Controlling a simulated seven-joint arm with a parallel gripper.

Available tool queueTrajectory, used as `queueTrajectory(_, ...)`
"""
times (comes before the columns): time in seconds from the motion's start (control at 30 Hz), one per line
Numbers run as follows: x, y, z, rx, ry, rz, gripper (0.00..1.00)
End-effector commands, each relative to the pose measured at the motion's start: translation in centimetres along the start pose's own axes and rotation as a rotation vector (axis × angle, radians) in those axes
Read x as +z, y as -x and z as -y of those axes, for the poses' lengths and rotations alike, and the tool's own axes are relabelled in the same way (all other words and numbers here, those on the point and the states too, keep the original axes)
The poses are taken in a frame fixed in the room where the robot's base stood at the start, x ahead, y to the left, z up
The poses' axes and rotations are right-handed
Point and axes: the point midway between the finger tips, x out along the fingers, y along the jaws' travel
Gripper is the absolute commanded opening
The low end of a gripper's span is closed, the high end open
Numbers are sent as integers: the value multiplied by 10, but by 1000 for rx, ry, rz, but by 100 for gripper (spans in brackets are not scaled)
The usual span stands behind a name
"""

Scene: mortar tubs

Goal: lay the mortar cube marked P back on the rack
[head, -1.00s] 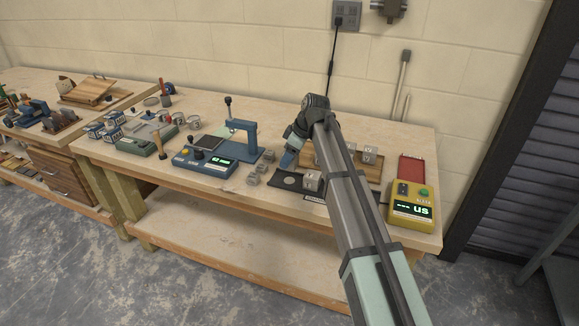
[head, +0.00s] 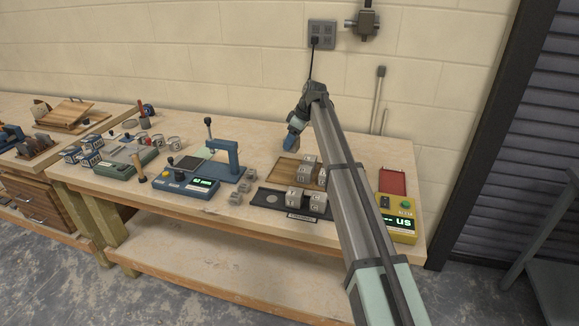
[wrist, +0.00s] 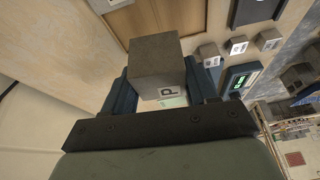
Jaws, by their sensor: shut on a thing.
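The grey mortar cube marked P (wrist: 160,68) is between the two blue fingers of my gripper (wrist: 160,85), which is shut on it. Its P label faces the wrist camera. In the head view my gripper (head: 292,143) is over the back of the bench, near the rear left edge of the wooden board (head: 289,168), apparently the rack. The cube cannot be made out there. Several grey cubes (head: 308,163) stand on the board's right part, partly hidden by my arm. The board's left part is bare. The board also shows in the wrist view (wrist: 125,18).
A black tray (head: 268,199) with several lettered cubes (head: 295,198) lies in front of the board. A yellow meter (head: 396,216) stands right. The wall is close behind.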

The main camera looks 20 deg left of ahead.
Motion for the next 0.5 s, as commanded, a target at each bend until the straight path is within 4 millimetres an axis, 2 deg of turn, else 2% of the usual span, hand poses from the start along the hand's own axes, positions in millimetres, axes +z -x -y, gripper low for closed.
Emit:
queueTrajectory(0.03, -10, 0, -15, -2, 8, -2, 11)
queueTrajectory(0.2, -21, 0, -33, -3, 38, -6, 11)
queueTrajectory(0.37, -22, -2, -34, -4, 78, -9, 11)
queueTrajectory(0.5, -16, -14, -33, -5, 89, -8, 11)
